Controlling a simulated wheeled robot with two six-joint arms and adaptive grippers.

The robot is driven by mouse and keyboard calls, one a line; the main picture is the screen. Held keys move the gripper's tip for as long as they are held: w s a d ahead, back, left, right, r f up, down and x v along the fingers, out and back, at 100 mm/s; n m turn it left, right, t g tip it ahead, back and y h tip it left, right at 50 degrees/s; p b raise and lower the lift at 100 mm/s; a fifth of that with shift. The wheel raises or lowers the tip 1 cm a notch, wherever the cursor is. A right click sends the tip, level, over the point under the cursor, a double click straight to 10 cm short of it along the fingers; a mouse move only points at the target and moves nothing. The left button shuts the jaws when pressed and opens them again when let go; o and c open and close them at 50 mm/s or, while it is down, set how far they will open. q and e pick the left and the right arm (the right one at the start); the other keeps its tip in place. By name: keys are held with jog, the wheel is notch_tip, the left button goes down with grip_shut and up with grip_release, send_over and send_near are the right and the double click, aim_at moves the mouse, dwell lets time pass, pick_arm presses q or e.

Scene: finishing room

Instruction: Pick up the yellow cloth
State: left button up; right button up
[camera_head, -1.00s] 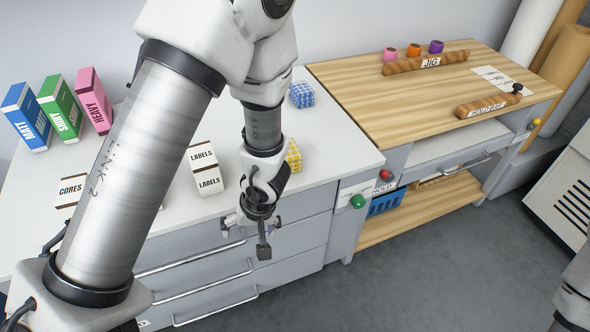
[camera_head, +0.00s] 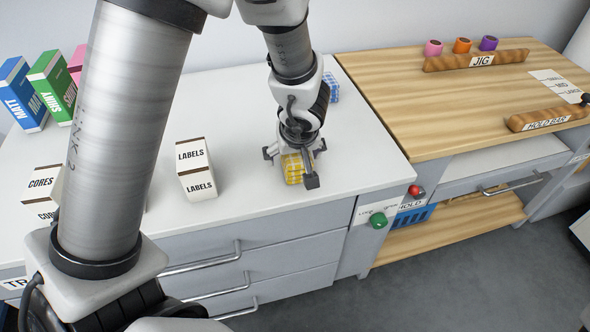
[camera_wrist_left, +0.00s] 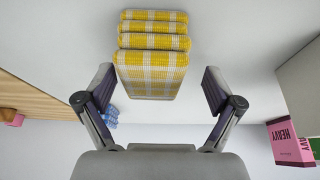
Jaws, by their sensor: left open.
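The yellow cloth (camera_head: 293,168) is a folded, yellow-and-white checked stack on the white counter. The wrist view shows its layers (camera_wrist_left: 150,75) clearly between and beyond the fingers. My left gripper (camera_head: 290,167) is right over the cloth, pointing down, with its fingers spread to either side. In the wrist view the left gripper (camera_wrist_left: 158,84) is open, with a visible gap between the cloth and each finger. The gripper partly hides the cloth in the head view. My right gripper is not in view.
A blue checked cloth (camera_head: 331,87) lies behind the gripper. A LABELS box (camera_head: 196,170) stands to the left, with CORES boxes (camera_head: 42,185) and coloured boxes farther left. The wooden bench (camera_head: 420,100) with JIG and HOLD BAR is to the right. Counter between LABELS box and cloth is clear.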

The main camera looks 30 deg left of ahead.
aim_at(296, 158)
pick_arm(q)
jog(key=x, duration=0.3)
jog(key=shift+w+d, duration=0.2)
jog(key=shift+w, duration=0.15)
jog(key=shift+w+a, duration=0.1)
jog(key=shift+w, duration=0.15)
jog(key=shift+s+r, duration=0.5)
jog(key=shift+w+f, duration=0.3)
jog(key=shift+f, duration=0.05)
jog(key=shift+s, duration=0.1)
jog(key=c, duration=1.3)
